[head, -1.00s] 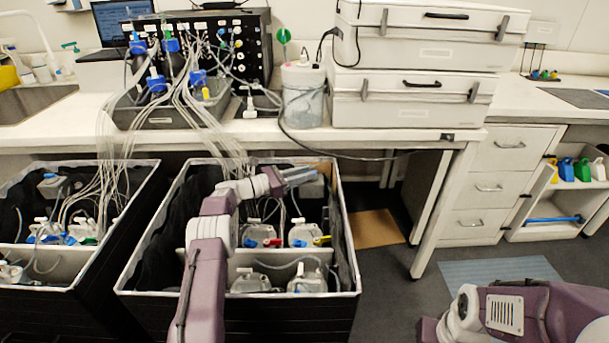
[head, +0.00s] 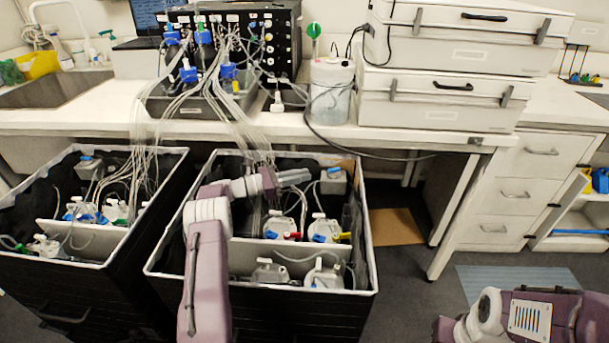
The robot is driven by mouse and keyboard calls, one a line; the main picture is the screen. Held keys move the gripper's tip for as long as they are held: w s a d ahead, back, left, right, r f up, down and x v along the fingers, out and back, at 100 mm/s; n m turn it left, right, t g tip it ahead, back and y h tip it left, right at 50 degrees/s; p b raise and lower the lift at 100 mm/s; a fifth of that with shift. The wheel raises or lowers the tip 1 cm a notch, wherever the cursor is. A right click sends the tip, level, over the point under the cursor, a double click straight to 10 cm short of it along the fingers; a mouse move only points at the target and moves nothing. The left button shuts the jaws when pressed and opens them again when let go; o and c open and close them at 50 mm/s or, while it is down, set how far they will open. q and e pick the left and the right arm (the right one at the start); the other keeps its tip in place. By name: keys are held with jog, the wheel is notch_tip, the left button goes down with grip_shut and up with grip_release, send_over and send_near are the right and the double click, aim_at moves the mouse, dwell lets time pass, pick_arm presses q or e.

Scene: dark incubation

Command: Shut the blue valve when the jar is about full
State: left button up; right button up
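My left gripper (head: 293,177) is over the back part of the right black bin (head: 367,262), above the back row of jars. Its grey fingers point right; I cannot tell whether they are apart, and nothing is clearly held. Below it stand a white jar with red and blue valve parts (head: 280,227) and a white jar with a yellow valve (head: 325,229). The blue valve (head: 270,235) is small, low on the left jar's front. Two more jars stand in the front compartment. Fill levels cannot be made out. My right arm shows at lower right; its gripper is out of view.
Tubes hang from the blue-capped bottles (head: 188,72) on the bench into both bins. The left bin (head: 60,258) holds more jars. A grey box with a blue top (head: 333,183) sits in the right bin's back corner.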

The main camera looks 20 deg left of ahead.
aim_at(327, 177)
pick_arm(q)
jog(key=s+n+p, duration=0.1)
jog(key=n, duration=0.2)
jog(key=s+d+n+t+p, duration=0.1)
jog(key=n+p, duration=0.1)
jog(key=n, duration=0.2)
jog(key=s+d+n+t+y+p, duration=0.1)
jog(key=n, duration=0.3)
jog(key=shift+s+d+r+p, duration=0.1)
jog(key=shift+s+r+p, duration=0.2)
jog(key=shift+r+p, duration=0.1)
grip_shut()
jog(key=s+d+f+n+t+y+p, duration=0.1)
jog(key=s+d+n+y+p, duration=0.2)
jog(key=n, duration=0.7)
jog(key=shift+h, duration=0.4)
jog(key=b+x, duration=0.1)
jog(key=x, duration=0.3)
jog(key=b+x, duration=0.1)
jog(key=x, duration=0.3)
jog(key=shift+w+d+f+b, duration=0.2)
jog(key=shift+d+f+b, duration=0.05)
jog(key=shift+b, duration=0.15)
jog(key=shift+w+a, duration=0.9)
jog(key=shift+w+a+r+b, duration=0.1)
jog(key=shift+w+a+b, duration=0.25)
jog(key=shift+w+a, duration=0.1)
jog(key=shift+d, duration=0.1)
